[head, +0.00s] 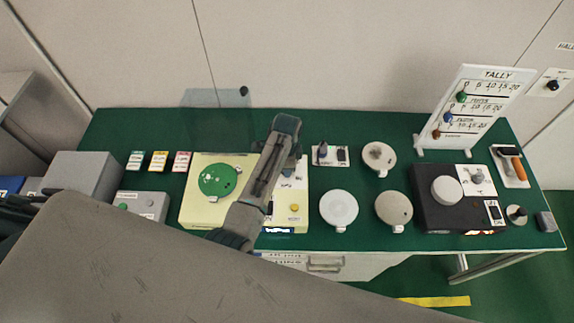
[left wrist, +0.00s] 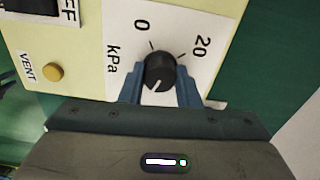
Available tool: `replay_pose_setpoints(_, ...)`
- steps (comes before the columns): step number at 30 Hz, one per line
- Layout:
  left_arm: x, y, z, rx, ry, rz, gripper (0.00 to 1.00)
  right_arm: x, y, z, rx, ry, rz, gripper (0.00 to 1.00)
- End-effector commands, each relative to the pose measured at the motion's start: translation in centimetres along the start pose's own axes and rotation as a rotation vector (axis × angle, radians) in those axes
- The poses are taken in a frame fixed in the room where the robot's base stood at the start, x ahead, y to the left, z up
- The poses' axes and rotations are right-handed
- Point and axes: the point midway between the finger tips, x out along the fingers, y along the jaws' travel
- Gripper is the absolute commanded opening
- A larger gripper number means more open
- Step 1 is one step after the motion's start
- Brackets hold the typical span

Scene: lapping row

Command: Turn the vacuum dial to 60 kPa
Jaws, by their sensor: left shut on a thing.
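The vacuum dial (left wrist: 160,70) is a black round knob on a white plate marked kPa, 0 and 20. Its white pointer line slants down and slightly left in the left wrist view, away from both visible numbers. The rest of the scale is hidden by my gripper. My left gripper (left wrist: 161,90) is shut on the dial, one blue-grey finger on each side. In the head view my left gripper (head: 289,158) is over the right part of the cream machine (head: 190,213) and hides the dial. My right gripper is not in view.
The yellow vent button (left wrist: 53,73) and a black switch (left wrist: 37,6) are beside the dial plate. A green disc (head: 217,180) lies on the machine's left. Round plates (head: 339,207), a black machine (head: 430,214) and a tally board (head: 477,108) stand to the right.

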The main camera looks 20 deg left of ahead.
Motion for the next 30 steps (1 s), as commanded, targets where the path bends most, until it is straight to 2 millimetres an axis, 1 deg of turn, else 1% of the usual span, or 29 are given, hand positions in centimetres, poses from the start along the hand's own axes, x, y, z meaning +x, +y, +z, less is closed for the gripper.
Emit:
replay_pose_setpoints(3,-0.20,-0.16,-0.08,0.062,0.003,-0.005,0.07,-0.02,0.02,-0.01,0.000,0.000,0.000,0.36)
replay_pose_setpoints(9,-0.21,-0.16,-0.08,0.132,0.002,-0.005,0.07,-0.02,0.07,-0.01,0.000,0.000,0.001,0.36)
replay_pose_setpoints(26,-0.22,-0.17,-0.06,0.163,0.002,-0.005,0.07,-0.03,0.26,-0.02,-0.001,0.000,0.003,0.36)
replay_pose_setpoints(27,-0.22,-0.18,-0.06,0.162,0.002,-0.005,0.33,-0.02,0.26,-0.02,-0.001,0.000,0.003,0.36)
replay_pose_setpoints(30,-0.18,-0.15,-0.05,0.162,0.001,-0.004,0.51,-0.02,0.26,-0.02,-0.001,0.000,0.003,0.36)
